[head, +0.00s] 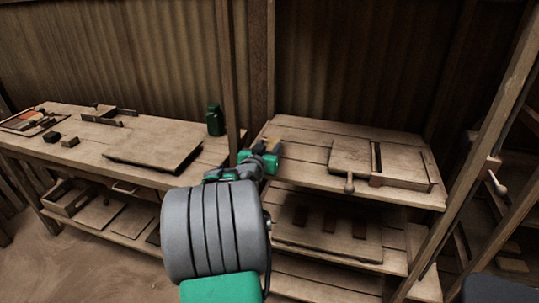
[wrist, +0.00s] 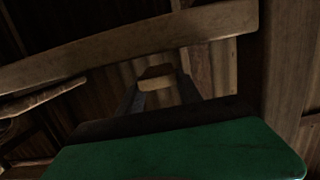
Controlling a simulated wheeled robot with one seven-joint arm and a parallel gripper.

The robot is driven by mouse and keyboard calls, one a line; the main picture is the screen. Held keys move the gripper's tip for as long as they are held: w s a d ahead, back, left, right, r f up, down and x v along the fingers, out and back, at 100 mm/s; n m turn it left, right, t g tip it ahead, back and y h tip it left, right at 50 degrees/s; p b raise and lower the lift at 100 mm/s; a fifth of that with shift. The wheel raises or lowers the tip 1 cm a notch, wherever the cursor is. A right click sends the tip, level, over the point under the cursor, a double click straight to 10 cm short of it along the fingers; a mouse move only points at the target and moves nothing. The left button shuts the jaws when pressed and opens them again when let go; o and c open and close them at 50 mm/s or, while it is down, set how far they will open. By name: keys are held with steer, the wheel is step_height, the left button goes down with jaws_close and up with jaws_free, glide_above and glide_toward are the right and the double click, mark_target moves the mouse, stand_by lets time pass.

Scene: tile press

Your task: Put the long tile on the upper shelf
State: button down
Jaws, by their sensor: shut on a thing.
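My gripper (head: 266,152) is at the left end of the upper shelf (head: 308,153) in the head view, beside the wooden post. In the wrist view my gripper (wrist: 158,88) is shut on a brown tile (wrist: 155,77), which shows between the fingertips; I take it as the long tile. Only its near end shows there, so its full length is hidden. In the head view the tile is mostly hidden by my gripper and hard to make out. I cannot tell whether it touches the shelf.
A wooden press frame (head: 405,168) with a knob takes the right part of the upper shelf. Dark tiles (head: 330,222) lie on a board on the shelf below. A workbench (head: 75,152) with a green jar (head: 215,119) stands left. The upper shelf's left part looks clear.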

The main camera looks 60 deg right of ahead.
steer(key=shift+s+f, duration=0.15)
steer(key=shift+f, duration=1.25)
steer(key=c, duration=0.8)
jaws_free()
steer(key=shift+r, duration=0.25)
steer(key=v, duration=1.2)
steer(key=w+a+f+n+t+y, duration=0.1)
steer(key=w+a+f+n+y, duration=0.25)
steer(key=w+a, duration=0.35)
steer(key=w+a+f+n+t+y, duration=0.2)
steer(key=w+a+f+y, duration=0.25)
steer(key=a, duration=0.45)
steer(key=s+a+f+n+g+y, duration=0.1)
steer(key=a+n+y, duration=0.1)
steer(key=a, duration=0.7)
steer(key=s+a+f+n+g+y, duration=0.1)
steer(key=a+n, duration=0.4)
steer(key=a, duration=0.5)
steer(key=s+a+f+n+g+y, duration=0.1)
steer(key=s+a+n+y, duration=0.2)
steer(key=a, duration=0.7)
steer(key=shift+n+y, duration=0.45)
steer(key=shift+y, duration=0.65)
